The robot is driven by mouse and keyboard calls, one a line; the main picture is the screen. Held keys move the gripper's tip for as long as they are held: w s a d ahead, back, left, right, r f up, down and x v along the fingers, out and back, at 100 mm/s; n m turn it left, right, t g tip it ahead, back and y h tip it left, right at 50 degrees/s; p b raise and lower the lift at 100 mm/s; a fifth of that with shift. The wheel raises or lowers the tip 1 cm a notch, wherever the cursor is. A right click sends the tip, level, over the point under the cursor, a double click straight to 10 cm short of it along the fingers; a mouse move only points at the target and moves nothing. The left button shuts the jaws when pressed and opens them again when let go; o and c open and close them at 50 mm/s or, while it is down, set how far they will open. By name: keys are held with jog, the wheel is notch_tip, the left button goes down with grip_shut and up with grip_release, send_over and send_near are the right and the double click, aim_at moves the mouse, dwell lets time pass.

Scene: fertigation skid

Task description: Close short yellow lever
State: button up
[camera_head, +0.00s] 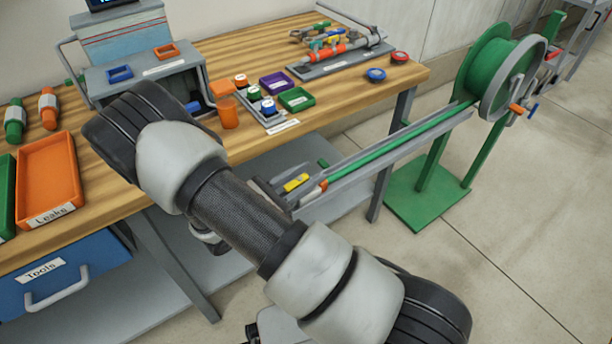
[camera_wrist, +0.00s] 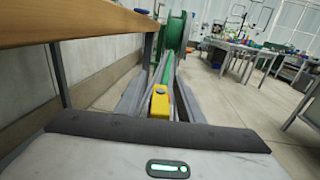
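A short yellow lever (camera_head: 296,182) sits at the near end of a grey trough (camera_head: 395,145), beside my forearm in the head view. In the wrist view the yellow lever (camera_wrist: 159,103) is straight ahead, close beyond the dark front edge of my gripper (camera_wrist: 150,127), with grey bars on both sides. I cannot tell whether these bars are fingers or trough rails. No contact with the lever is visible. My arm hides most of my gripper in the head view, so its opening does not show.
A green hose runs along the trough to a green reel (camera_head: 490,70) on a floor stand. The wooden bench (camera_head: 345,100) carries trays, bottles and a tool rack. A bench leg (camera_head: 390,150) stands close to the trough. The floor at right is clear.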

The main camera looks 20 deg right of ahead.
grip_shut()
